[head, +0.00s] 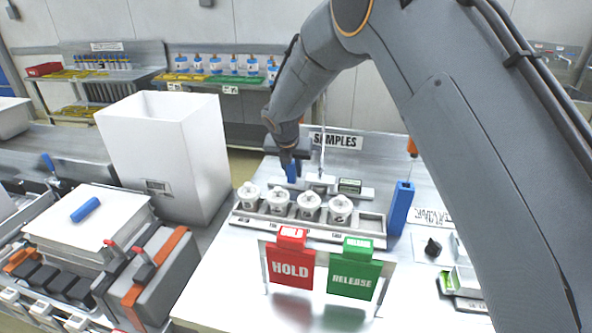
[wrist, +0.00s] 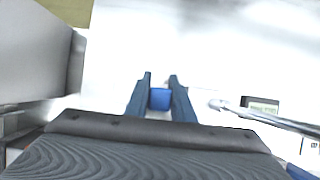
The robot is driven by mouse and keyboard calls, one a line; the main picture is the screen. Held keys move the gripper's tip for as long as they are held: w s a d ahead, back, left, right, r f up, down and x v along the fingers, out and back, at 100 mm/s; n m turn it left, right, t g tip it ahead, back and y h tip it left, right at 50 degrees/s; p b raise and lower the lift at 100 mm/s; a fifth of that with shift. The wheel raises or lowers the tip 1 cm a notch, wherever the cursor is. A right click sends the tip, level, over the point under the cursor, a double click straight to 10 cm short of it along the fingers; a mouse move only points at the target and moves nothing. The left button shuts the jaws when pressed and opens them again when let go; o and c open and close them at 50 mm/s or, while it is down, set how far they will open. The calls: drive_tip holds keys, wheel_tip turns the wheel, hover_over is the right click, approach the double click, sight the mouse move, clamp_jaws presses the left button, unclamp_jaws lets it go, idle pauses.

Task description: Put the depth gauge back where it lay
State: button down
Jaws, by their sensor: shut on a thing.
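My gripper (head: 291,157) is at the back of the bench, behind a row of white-lidded jars. In the wrist view its two fingers (wrist: 160,82) are closed on a small blue block. I take this block to be the depth gauge (wrist: 160,99); it also shows below the fingers in the head view (head: 291,173). Only its blue part shows clearly. A silver instrument (head: 320,182) with a thin upright rod and a small display (head: 349,186) stands just right of it. I cannot tell whether it touches the blue block.
Jars (head: 309,205) sit in a long rack in front of my gripper. A red HOLD sign (head: 291,268) and green RELEASE sign (head: 354,275) stand nearer. A tall white box (head: 165,150) is left, an upright blue block (head: 400,207) right. A blue cylinder (head: 85,209) lies on a white lid.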

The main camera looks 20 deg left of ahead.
drive_tip(key=c, duration=1.4)
unclamp_jaws()
drive_tip(key=shift+c, duration=0.2)
drive_tip(key=b+v, duration=0.2)
drive_tip(key=v, duration=0.6)
